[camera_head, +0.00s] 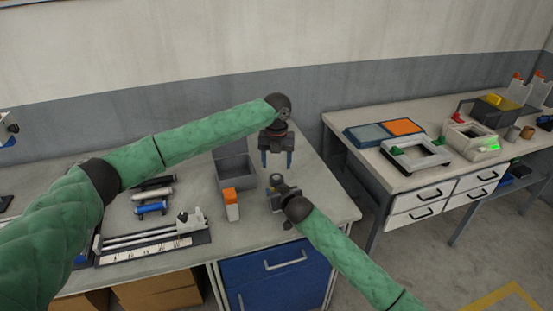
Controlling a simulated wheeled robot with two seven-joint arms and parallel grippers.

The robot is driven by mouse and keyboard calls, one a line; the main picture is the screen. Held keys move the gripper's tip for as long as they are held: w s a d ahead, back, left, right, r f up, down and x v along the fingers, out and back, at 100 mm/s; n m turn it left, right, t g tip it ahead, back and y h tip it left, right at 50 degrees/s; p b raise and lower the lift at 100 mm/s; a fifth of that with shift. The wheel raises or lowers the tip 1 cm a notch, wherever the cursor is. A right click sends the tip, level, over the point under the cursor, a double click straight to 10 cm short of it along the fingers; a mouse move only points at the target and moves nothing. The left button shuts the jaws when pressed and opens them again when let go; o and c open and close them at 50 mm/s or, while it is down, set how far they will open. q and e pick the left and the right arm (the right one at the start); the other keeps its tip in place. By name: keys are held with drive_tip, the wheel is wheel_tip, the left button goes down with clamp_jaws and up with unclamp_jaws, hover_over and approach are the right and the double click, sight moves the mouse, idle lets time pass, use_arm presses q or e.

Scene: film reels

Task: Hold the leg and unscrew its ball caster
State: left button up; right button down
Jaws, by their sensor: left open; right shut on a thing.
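My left gripper (277,165) hangs above the bench, jaws pointing down and spread apart, with nothing seen between them. My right gripper (278,188) is just below and in front of it, low over the bench's right part. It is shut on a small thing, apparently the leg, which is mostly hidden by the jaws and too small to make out. The ball caster cannot be made out. The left fingertips look a little above the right gripper; I cannot tell the exact gap.
A grey open bin (233,168) stands left of the grippers. An orange-and-white box (231,205) is in front of it. Several cylinders (152,193) and a rail device (150,241) lie further left. A second table (380,175) with trays stands right, across a gap.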

sight(277, 177)
use_arm(q)
drive_tip(key=shift+f, duration=3.5)
drive_tip(key=c, duration=1)
drive_tip(key=n, duration=0.4)
drive_tip(key=shift+n, duration=0.4)
drive_tip(key=n, duration=1.2)
drive_tip(key=shift+r, duration=0.15)
